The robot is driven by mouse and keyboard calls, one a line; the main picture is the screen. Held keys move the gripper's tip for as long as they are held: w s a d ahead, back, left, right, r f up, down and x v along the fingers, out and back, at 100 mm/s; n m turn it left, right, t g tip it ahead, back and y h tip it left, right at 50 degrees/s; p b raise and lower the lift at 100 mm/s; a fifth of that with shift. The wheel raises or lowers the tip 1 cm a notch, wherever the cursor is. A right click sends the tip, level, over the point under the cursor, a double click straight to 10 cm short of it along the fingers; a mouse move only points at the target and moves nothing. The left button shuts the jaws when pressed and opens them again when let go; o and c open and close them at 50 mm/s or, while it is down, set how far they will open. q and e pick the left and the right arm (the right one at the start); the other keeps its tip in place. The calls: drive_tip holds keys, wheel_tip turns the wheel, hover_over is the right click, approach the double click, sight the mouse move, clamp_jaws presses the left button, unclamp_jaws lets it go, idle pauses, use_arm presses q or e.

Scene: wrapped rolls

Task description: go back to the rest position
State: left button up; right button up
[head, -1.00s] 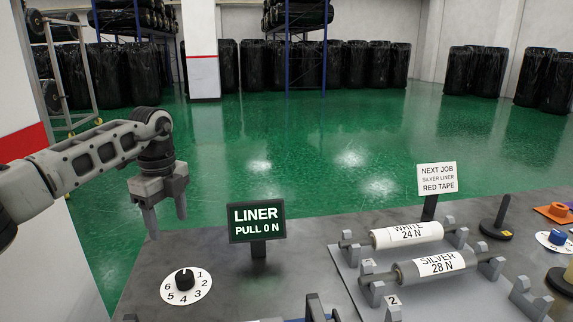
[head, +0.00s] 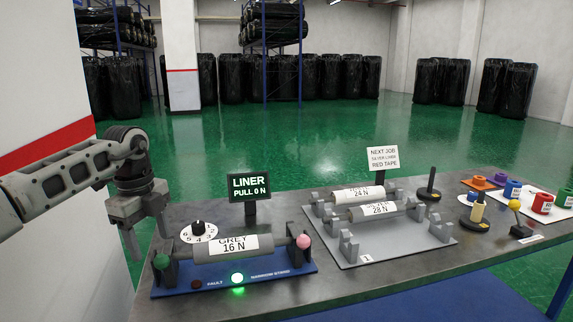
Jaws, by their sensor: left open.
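My left gripper (head: 150,245) hangs at the left of the head view with its fingers pointing down. It is open and empty, beside the left end of the grey bench (head: 315,282). A grey roll labelled "GREY 16 N" (head: 232,246) lies on a blue stand (head: 265,277) right of the gripper, apart from it. My right gripper is not in view.
The liner display (head: 249,185) reads PULL 0 N, beside a numbered dial (head: 198,229). A green lamp (head: 237,279) is lit. A roll rack (head: 440,235) holds white and silver rolls; coloured tape rolls stand farther right. Green floor (head: 300,143) is open behind.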

use_arm(q)
drive_tip(key=s+d+f+m+g+h, duration=0.15)
drive_tip(key=d+f+h, duration=0.3)
drive_tip(key=d, duration=0.45)
drive_tip(key=s+d+f+m+h, duration=0.25)
drive_tip(key=d+f, duration=0.35)
drive_tip(key=d, duration=0.3)
drive_tip(key=s+d+n+t+h, duration=0.3)
drive_tip(key=s+d+t+h, duration=0.3)
drive_tip(key=d+h, duration=0.65)
drive_tip(key=s+a+f+n+t+y, duration=0.4)
drive_tip(key=a+f+n+t+y, duration=0.45)
drive_tip(key=n, duration=0.65)
drive_tip(key=s+a+f+n+g+y, duration=0.3)
drive_tip(key=s+a+f+n+y, duration=0.2)
drive_tip(key=s, duration=0.8)
drive_tip(key=a+f+y, duration=0.3)
drive_tip(key=a+f, duration=0.2)
drive_tip(key=shift+s+f+y, duration=0.35)
drive_tip(key=shift+y, duration=0.05)
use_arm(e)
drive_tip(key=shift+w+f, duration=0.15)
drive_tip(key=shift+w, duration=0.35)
